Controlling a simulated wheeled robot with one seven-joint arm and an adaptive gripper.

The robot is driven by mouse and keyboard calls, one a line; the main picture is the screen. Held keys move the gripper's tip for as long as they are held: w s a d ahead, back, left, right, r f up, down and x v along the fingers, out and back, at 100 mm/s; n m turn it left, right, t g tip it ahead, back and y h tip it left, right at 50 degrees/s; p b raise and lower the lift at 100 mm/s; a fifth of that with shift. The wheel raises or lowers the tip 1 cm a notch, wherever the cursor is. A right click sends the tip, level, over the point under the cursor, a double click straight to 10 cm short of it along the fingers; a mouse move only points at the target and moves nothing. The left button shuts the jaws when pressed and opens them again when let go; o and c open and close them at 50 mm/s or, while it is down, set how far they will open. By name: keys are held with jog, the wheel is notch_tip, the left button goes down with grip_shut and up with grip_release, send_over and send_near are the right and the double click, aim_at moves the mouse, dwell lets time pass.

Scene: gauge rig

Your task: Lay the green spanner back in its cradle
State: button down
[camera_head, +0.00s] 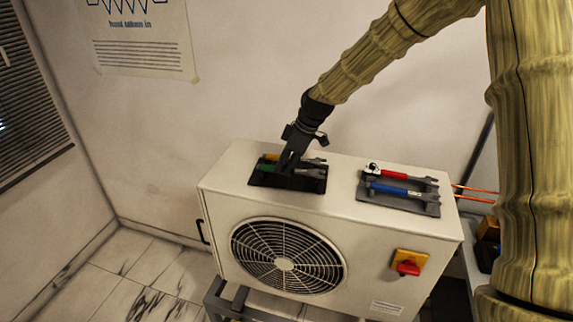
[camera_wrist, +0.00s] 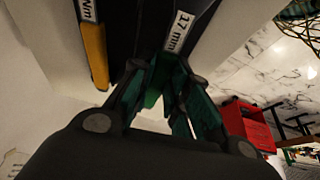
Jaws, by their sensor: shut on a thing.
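The green spanner's handle (camera_head: 268,169) shows in the head view at the left part of a dark cradle tray (camera_head: 318,188) on top of the white unit. My gripper (camera_head: 287,168) points down over this tray and is shut on the spanner, hiding part of it.
An orange-handled tool (camera_head: 271,157) lies behind the green spanner. A second grey tray (camera_head: 400,205) to the right holds a red spanner (camera_head: 394,173) and a blue spanner (camera_head: 389,188). The white unit (camera_head: 375,240) has a fan grille and a red switch (camera_head: 408,268) in front.

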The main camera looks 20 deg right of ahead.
jog(key=shift+f, duration=0.6)
jog(key=c, duration=1.3)
grip_release()
jog(key=v, duration=1.2)
